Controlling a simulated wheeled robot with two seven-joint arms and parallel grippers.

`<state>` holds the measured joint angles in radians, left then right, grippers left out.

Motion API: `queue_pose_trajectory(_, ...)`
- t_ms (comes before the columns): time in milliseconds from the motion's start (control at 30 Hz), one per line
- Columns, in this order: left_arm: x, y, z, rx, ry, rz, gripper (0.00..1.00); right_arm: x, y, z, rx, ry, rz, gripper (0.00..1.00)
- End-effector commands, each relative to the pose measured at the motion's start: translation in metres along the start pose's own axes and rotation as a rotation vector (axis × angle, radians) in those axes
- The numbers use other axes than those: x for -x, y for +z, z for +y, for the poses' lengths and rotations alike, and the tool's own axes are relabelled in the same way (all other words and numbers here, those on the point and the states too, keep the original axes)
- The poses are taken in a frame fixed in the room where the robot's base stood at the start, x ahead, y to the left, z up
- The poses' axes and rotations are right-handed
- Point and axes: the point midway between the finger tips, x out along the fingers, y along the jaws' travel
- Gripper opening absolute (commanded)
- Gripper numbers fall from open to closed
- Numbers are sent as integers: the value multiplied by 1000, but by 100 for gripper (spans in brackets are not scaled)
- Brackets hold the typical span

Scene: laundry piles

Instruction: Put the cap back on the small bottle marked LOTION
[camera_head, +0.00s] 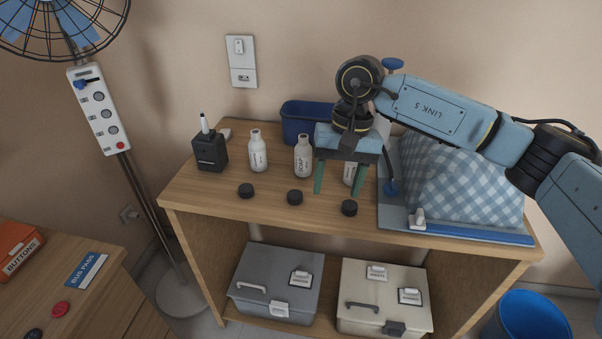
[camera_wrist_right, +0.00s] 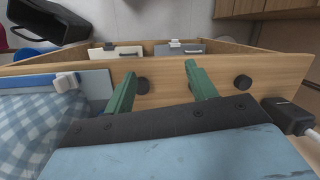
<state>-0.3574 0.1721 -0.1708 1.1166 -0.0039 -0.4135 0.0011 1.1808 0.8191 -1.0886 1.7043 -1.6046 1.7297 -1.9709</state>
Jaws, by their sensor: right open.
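Three small white bottles without caps stand upright in a row on the wooden table: a left bottle (camera_head: 257,152), a middle bottle (camera_head: 303,158) and a right bottle (camera_head: 349,173). Their labels are too small to read surely, so I cannot tell which is marked LOTION. The right bottle is partly hidden by my right gripper (camera_head: 338,192), which is open, empty and pointing down. Three black caps lie in front: left (camera_head: 246,190), middle (camera_head: 295,197) and right (camera_head: 349,208). The wrist view shows two caps (camera_wrist_right: 143,86) (camera_wrist_right: 243,82) beyond the green fingers (camera_wrist_right: 161,82). My left gripper is not in view.
A black box (camera_head: 209,152) with a white stick stands left of the bottles. A blue bin (camera_head: 303,121) is behind them. An ironing board (camera_head: 470,234) with checked cloth (camera_head: 462,185) fills the right side. Two lidded boxes (camera_head: 270,280) (camera_head: 380,295) stand on the shelf below.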

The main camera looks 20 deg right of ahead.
Motion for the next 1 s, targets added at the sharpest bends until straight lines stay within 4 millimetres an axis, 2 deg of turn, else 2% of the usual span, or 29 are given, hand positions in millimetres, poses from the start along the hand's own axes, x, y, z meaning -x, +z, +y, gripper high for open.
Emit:
queue_pose_trajectory(33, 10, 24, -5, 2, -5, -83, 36, 32, -17, 17, 12, 53, 71, 56)
queue_pose_trajectory(133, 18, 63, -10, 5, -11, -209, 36, 68, -40, 45, 40, 143, 164, 56)
queue_pose_trajectory(167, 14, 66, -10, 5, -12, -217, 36, 63, -42, 48, 45, 154, 167, 56)
queue_pose_trajectory(200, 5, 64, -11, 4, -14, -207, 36, 50, -42, 47, 48, 149, 160, 56)
queue_pose_trajectory(267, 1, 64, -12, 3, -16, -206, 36, 45, -43, 47, 48, 147, 159, 56)
queue_pose_trajectory(633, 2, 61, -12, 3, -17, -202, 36, 45, -42, 46, 49, 142, 159, 56)
queue_pose_trajectory(733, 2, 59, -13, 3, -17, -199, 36, 39, -43, 46, 49, 141, 158, 56)
queue_pose_trajectory(1000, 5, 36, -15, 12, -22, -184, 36, -10, -50, 53, 48, 142, 155, 56)
